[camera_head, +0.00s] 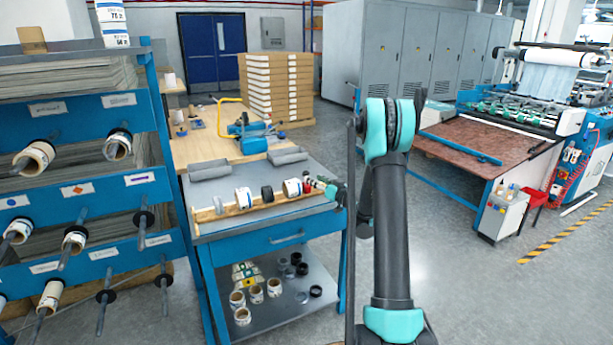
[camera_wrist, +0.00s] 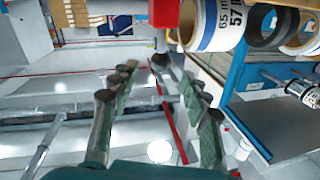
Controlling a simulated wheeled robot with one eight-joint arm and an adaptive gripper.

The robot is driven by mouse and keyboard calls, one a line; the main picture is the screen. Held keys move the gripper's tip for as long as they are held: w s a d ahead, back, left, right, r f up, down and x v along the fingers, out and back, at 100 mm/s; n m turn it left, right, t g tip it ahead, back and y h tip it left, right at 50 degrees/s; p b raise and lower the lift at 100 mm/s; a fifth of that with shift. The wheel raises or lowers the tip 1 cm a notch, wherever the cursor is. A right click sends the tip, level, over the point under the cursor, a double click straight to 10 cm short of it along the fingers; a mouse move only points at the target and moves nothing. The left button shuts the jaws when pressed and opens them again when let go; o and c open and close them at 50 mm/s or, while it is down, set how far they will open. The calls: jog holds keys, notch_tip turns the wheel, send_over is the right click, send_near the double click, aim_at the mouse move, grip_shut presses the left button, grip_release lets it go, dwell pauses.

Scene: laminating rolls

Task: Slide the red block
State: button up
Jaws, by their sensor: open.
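The red block (camera_head: 307,184) is small and sits at the right end of a row of rolls on the wooden board (camera_head: 225,213), next to a white roll (camera_head: 292,188). In the wrist view the red block (camera_wrist: 163,12) shows at the top edge, partly cut off, beside a white printed roll (camera_wrist: 208,24). My gripper (camera_head: 322,186) is just right of the block at the table's right end. In the wrist view its fingers (camera_wrist: 145,72) are spread with nothing between them. The block lies beyond the fingertips; whether they touch it cannot be told.
A dark ring (camera_head: 267,194) and another white roll (camera_head: 243,196) stand further left on the board. Two grey holders (camera_head: 209,170) lie behind. A blue rack (camera_head: 90,185) with rolls on rods stands left.

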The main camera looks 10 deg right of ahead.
aim_at(306, 174)
jog(key=x, duration=0.6)
jog(key=shift+w+a, duration=0.2)
jog(key=shift+w, duration=0.1)
jog(key=shift+c, duration=0.6)
grip_shut()
